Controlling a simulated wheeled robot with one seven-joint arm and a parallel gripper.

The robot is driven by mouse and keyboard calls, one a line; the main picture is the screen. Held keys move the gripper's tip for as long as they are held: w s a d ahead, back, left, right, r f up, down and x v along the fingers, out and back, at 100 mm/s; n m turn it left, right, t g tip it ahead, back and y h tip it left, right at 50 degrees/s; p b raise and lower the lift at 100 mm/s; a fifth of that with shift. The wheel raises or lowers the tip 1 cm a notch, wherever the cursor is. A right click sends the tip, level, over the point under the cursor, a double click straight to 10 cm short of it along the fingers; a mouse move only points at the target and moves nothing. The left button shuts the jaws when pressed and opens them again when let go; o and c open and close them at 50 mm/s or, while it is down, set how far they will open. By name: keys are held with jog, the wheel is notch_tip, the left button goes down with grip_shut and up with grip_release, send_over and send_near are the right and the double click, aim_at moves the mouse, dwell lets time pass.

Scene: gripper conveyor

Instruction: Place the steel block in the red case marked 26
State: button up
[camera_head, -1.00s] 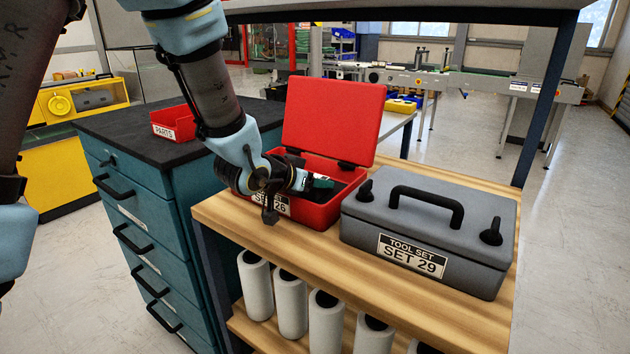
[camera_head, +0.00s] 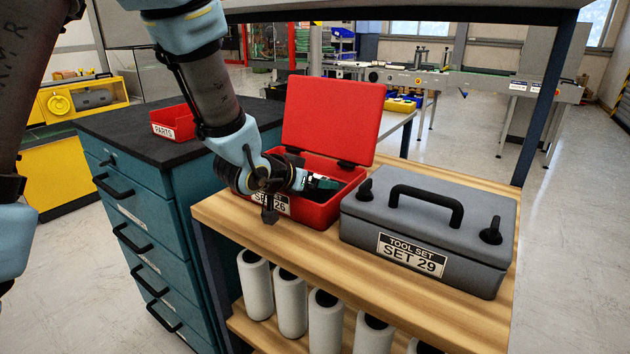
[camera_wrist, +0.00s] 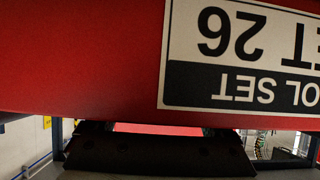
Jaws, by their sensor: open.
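The red case marked 26 (camera_head: 318,214) stands on the wooden bench top with its lid (camera_head: 330,120) raised. Its front label reads SET 26, partly covered by my arm in the head view. In the wrist view the red case (camera_wrist: 80,60) fills the upper part, with its label upside down. My gripper (camera_head: 320,184) is at the mouth of the case, pointing right, with its dark greenish fingers over or within the opening. It is open. I cannot make out the steel block; the inside of the case is dark and partly hidden by my gripper.
A closed grey case marked SET 29 (camera_head: 430,232) stands just right of the red case. A red PARTS bin (camera_head: 174,125) sits on the dark-topped blue drawer cabinet (camera_head: 130,140) at left. White rolls (camera_head: 290,302) stand on the lower shelf. A conveyor (camera_head: 470,83) runs behind.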

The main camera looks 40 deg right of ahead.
jog(key=v, duration=1.2)
jog(key=w+a+f+n+t+y, duration=0.1)
jog(key=w+a, duration=0.2)
jog(key=w+a+f+n+y, duration=0.1)
jog(key=w+a, duration=0.2)
jog(key=w+a+n+t+y+b, duration=0.1)
jog(key=w+a, duration=0.2)
jog(key=a, duration=0.1)
jog(key=shift+w+f+n+t+y, duration=0.1)
jog(key=shift+f+n+t+y, duration=0.2)
jog(key=shift+f+y, duration=0.1)
jog(key=w+a+f+n+y, duration=0.2)
jog(key=a+n+y, duration=0.1)
jog(key=a, duration=0.7)
jog(key=w+a+f+n+y, duration=0.1)
jog(key=a+f+n+y, duration=0.15)
jog(key=a, duration=0.75)
jog(key=s+a+n+g+y, duration=0.2)
jog(key=s+a+n+g, duration=0.2)
jog(key=a, duration=0.5)
jog(key=shift+s+f+n, duration=0.25)
jog(key=shift+s+n, duration=0.1)
jog(key=shift+s, duration=0.35)
jog(key=shift+a+r, duration=0.1)
jog(key=shift+a, duration=0.05)
notch_tip(320, 180, up, 5)
jog(key=p, duration=0.4)
jog(key=shift+f+p, duration=0.25)
jog(key=shift+p, duration=0.15)
